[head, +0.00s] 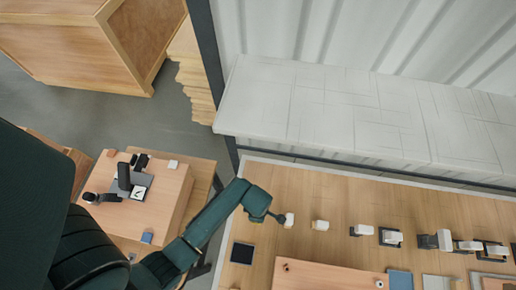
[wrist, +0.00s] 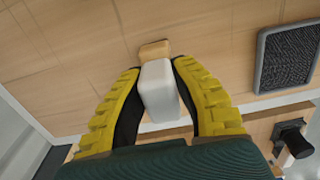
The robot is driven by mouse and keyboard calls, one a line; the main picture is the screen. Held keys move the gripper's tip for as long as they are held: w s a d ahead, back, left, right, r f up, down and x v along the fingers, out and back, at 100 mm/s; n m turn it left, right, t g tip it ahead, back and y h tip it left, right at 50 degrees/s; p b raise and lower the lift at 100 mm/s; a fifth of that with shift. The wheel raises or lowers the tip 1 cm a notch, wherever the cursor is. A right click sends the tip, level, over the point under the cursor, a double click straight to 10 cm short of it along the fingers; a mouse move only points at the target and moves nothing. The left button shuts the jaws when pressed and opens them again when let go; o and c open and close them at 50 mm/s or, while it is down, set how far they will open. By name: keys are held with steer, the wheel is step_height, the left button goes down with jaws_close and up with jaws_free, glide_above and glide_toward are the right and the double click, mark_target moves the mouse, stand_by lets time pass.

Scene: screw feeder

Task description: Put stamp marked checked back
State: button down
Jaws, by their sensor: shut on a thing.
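My gripper (head: 274,216) is over the left end of the long wooden table (head: 305,187). In the wrist view its yellow-ribbed fingers (wrist: 157,72) are shut on a white block-shaped stamp (wrist: 158,95) with a tan part (wrist: 154,50) at its far end. The same white stamp (head: 289,220) shows at the gripper's tip in the head view. I cannot tell whether it touches the table, and no marking on it is readable. A similar white stamp (head: 320,225) stands a little to its right, apart from it.
A dark pad (head: 242,253) lies left of the stamp; a dark pad (wrist: 287,58) also shows in the wrist view. More white-and-dark items (head: 390,237) line the table to the right. A smaller wooden stand (head: 171,203) at left holds a black device (head: 124,177) and a check-marked card (head: 139,193).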

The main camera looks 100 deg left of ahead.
steer(key=c, duration=1)
jaws_free()
steer(key=shift+f, duration=0.1)
steer(key=shift+o, duration=0.2)
step_height(320, 180, up, 12)
steer(key=p, duration=0.3)
steer(key=shift+r, duration=0.2)
